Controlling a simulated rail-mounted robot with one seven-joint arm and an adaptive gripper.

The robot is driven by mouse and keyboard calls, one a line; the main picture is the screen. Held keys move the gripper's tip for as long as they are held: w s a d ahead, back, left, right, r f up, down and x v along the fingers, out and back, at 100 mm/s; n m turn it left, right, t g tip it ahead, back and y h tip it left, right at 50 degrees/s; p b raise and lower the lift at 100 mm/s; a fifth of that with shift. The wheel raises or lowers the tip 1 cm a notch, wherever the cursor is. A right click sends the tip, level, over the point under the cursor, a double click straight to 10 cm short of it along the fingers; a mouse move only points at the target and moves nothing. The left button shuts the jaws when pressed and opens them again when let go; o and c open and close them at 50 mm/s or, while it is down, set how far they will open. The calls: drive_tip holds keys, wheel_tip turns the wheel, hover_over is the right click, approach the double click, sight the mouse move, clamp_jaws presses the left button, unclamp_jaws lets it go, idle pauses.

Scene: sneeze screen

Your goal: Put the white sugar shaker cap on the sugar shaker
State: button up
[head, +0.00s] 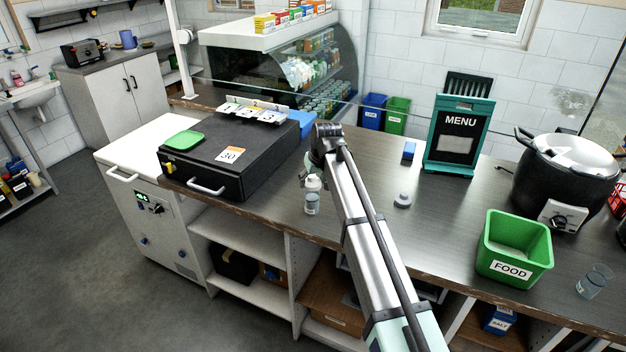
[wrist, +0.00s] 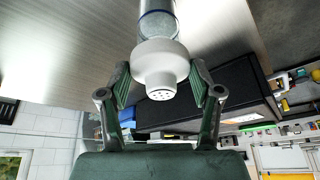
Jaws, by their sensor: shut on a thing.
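The white sugar shaker cap (wrist: 160,62) has small holes in its top and sits between the two fingers of my gripper (wrist: 160,82), which is shut on it. The clear sugar shaker (wrist: 155,22) with a blue band is directly in line with the cap, and the two look touching. I cannot tell whether the cap is fully seated. In the head view the shaker (head: 312,204) stands upright on the counter, with the white cap (head: 313,183) at its top. My arm hides most of the gripper there.
A black box (head: 235,158) stands left of the shaker. A grey round lid (head: 402,200) lies on the counter to the right. A menu stand (head: 458,137), a green food bin (head: 514,247) and a black pot (head: 567,182) stand farther right. The counter's front edge is close to the shaker.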

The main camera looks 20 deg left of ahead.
drive_tip(key=shift+f+b, duration=0.5)
drive_tip(key=shift+f, duration=0.7)
drive_tip(key=o, duration=0.9)
drive_tip(key=shift+o, duration=0.2)
drive_tip(key=shift+r, duration=0.1)
drive_tip(key=v, duration=1.2)
drive_tip(key=shift+a, duration=0.1)
